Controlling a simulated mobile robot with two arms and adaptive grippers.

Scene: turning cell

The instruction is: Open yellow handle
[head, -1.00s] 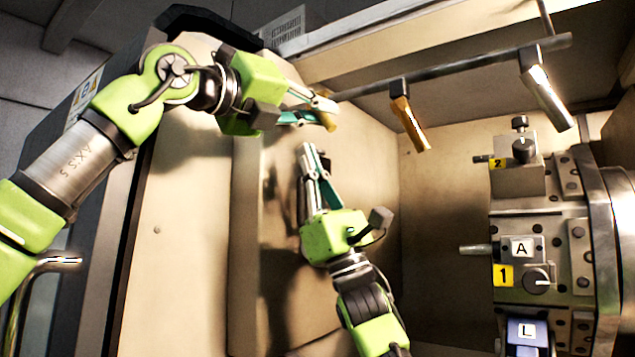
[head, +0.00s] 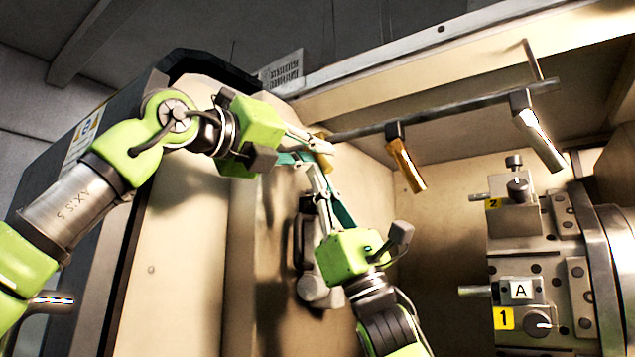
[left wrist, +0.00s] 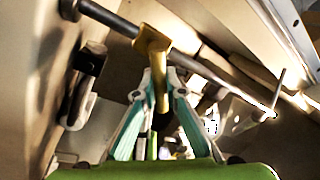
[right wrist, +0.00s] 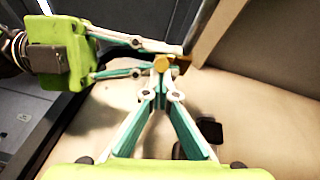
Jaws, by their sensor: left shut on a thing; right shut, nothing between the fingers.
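A yellow handle (head: 321,150) hangs at the left end of a dark bar. It shows clearly in the left wrist view (left wrist: 152,40), and its end shows in the right wrist view (right wrist: 179,66). My left gripper (head: 328,146) is shut on this handle, with its fingers on either side of it in the left wrist view (left wrist: 160,78). My right gripper (head: 314,168) is shut and empty, just below the left fingers. In the right wrist view its tips (right wrist: 161,68) are close beside the handle's end; I cannot tell whether they touch.
The bar (head: 450,107) also carries a gold handle (head: 406,162) and a silver one (head: 540,140). A dark handle on a pale mount (head: 318,287) sits on the panel behind my right gripper. A turret with labelled blocks (head: 530,240) stands at the right.

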